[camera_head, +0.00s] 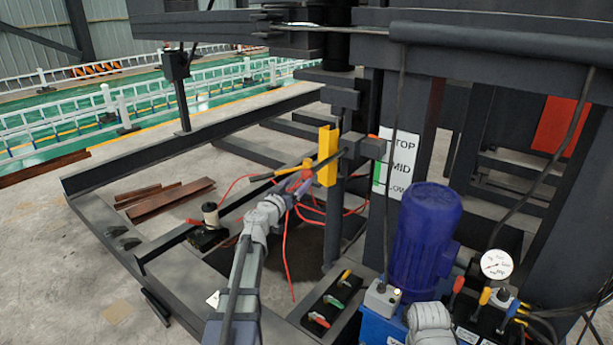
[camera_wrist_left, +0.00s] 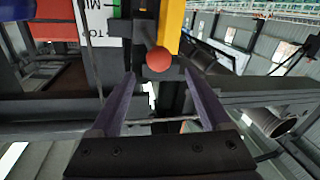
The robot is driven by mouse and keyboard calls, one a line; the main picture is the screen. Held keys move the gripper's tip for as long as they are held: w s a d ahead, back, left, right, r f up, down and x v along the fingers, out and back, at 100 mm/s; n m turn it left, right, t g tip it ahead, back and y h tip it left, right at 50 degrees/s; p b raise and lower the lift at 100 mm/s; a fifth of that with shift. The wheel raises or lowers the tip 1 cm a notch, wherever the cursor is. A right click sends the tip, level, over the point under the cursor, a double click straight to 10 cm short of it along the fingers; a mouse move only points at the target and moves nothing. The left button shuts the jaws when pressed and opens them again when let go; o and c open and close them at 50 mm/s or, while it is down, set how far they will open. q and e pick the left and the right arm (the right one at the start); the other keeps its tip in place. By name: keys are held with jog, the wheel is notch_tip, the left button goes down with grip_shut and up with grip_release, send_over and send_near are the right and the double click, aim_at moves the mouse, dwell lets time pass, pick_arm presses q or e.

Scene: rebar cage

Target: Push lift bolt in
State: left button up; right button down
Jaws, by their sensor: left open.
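The lift bolt's red ball knob (camera_wrist_left: 159,60) shows just beyond my left fingertips in the left wrist view. The yellow plate (camera_wrist_left: 173,28) stands right behind the knob in the wrist view. My left gripper (camera_head: 297,181) is open, with its two purple fingers (camera_wrist_left: 159,85) spread on either side of the knob's line and nothing between them. I cannot tell whether it touches the knob. The bolt's shaft is mostly hidden behind the knob. My right gripper is out of view.
Red cables (camera_head: 285,245) hang below the gripper. Dark frame beams surround the floor opening.

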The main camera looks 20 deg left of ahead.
aim_at(304, 176)
pick_arm(q)
jog(key=w, duration=0.7)
jog(key=shift+w+d, duration=0.2)
jog(key=shift+w, duration=0.05)
grip_shut()
dwell(0.4)
